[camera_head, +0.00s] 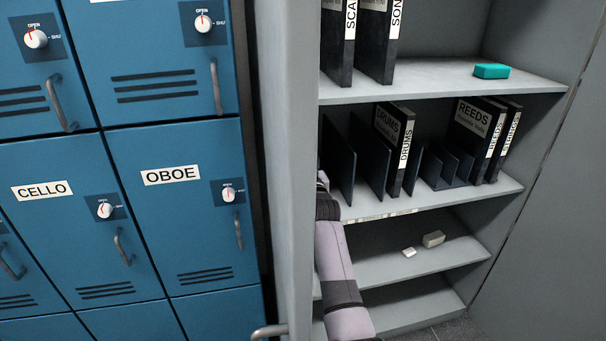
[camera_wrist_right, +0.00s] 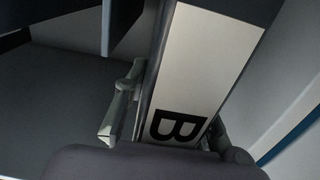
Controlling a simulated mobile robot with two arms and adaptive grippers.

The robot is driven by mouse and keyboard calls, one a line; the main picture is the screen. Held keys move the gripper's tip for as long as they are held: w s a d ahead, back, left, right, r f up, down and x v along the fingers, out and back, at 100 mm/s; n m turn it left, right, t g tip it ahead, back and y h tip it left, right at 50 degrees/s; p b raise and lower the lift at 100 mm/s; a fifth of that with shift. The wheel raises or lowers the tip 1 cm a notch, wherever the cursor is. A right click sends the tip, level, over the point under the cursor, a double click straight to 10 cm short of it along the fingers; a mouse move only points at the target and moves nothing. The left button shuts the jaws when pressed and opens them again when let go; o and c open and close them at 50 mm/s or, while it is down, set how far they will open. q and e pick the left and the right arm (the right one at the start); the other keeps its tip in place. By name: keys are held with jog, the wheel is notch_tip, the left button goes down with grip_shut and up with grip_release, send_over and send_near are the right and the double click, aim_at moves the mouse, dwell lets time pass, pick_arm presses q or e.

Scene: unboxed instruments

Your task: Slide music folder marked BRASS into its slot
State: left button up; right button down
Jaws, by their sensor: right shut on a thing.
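The BRASS folder (camera_wrist_right: 215,50) fills the middle of the right wrist view, its white spine label showing only a letter B. My right gripper (camera_wrist_right: 175,112) is shut on it, one finger on each side of the spine. In the head view my right arm reaches up to the left end of the middle shelf; the gripper and folder are hidden there by the cabinet's left edge. Dark upright dividers (camera_head: 370,158) stand on that shelf, left of the DRUMS folder (camera_head: 404,150). A dark divider also hangs close by the folder in the wrist view (camera_wrist_right: 128,22). My left gripper is not in view.
The REEDS folder (camera_head: 475,130) and other folders stand to the right, past low dividers (camera_head: 445,165). More folders and a teal block (camera_head: 491,71) are on the shelf above. Blue lockers (camera_head: 180,200) stand left of the cabinet.

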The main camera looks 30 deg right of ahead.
jog(key=b+x, duration=0.9)
jog(key=x, duration=0.1)
jog(key=shift+w, duration=0.2)
dwell(0.4)
jog(key=c, duration=1.5)
grip_release()
jog(key=shift+o, duration=1.3)
jog(key=shift+f, duration=0.15)
